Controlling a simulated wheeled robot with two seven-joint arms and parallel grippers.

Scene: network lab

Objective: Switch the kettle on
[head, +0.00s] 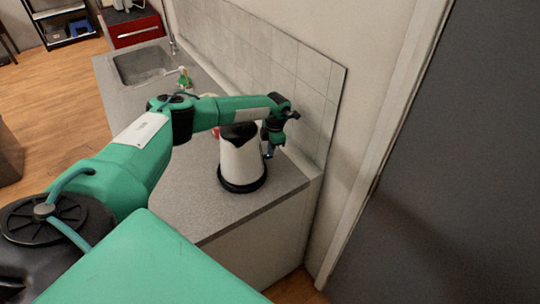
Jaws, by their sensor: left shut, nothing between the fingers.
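The kettle (241,163) is white with a black base and a dark top, and it stands upright near the right end of the grey counter (240,205). My left arm reaches across the counter and passes in front of the kettle's top, hiding part of it. My left gripper (269,152) points down at the kettle's right side, on the side near the wall. It is shut and empty. I cannot tell whether its tips touch the kettle. The kettle's switch does not show clearly. My right gripper is not in view.
A sink (143,65) with a tap is set in the counter further back. A small green and white item (184,80) stands near it. The tiled wall (300,75) closely bounds the counter on the right. The counter front of the kettle is clear. A dark door (460,170) is at right.

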